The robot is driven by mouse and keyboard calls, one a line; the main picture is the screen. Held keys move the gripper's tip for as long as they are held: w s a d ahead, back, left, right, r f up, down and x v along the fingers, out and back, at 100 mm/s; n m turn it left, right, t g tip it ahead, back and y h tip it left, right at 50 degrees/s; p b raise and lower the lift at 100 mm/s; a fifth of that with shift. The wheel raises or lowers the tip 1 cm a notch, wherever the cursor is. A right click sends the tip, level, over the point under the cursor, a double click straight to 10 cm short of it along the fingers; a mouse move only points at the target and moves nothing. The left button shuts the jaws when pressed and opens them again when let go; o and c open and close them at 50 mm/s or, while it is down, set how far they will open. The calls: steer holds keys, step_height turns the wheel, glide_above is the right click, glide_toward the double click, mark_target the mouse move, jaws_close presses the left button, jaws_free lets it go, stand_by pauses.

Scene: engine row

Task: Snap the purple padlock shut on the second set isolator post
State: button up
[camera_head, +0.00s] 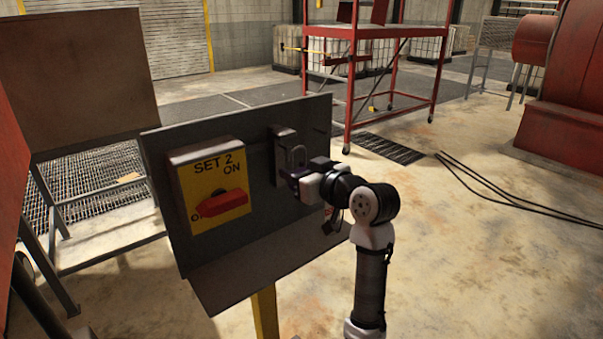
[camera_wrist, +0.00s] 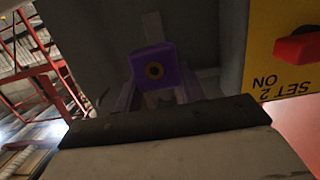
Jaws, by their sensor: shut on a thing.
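The purple padlock (camera_head: 291,173) is at the SET 2 panel (camera_head: 262,225), mostly hidden by my gripper in the head view. A pale shackle (camera_head: 298,156) shows above the padlock against the bracket. I cannot tell whether it is around the post or latched. The yellow SET 2 isolator (camera_head: 213,187) is left of it, its red handle (camera_head: 222,203) lying sideways, its left end towards the partly hidden OFF mark.
The panel stands on a yellow post (camera_head: 264,312). A red wheeled frame (camera_head: 352,90) stands behind it. Black cables (camera_head: 500,192) lie on the floor at right, near red machinery (camera_head: 575,80). Open floor lies right of my arm.

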mark_target(283, 149)
steer(key=shift+r+x, duration=0.2)
steer(key=shift+x, duration=1.1)
steer(key=shift+r+x, duration=0.2)
steer(key=shift+x, duration=1.1)
steer(key=shift+w+a+f, duration=0.1)
steer(key=shift+a+f, duration=0.05)
steer(key=shift+r+p, duration=1)
steer(key=shift+r, duration=0.35)
steer(key=shift+f, duration=0.25)
steer(key=shift+f+b, duration=0.35)
steer(key=shift+b, duration=0.05)
steer(key=o, duration=1.1)
steer(key=shift+o, duration=0.2)
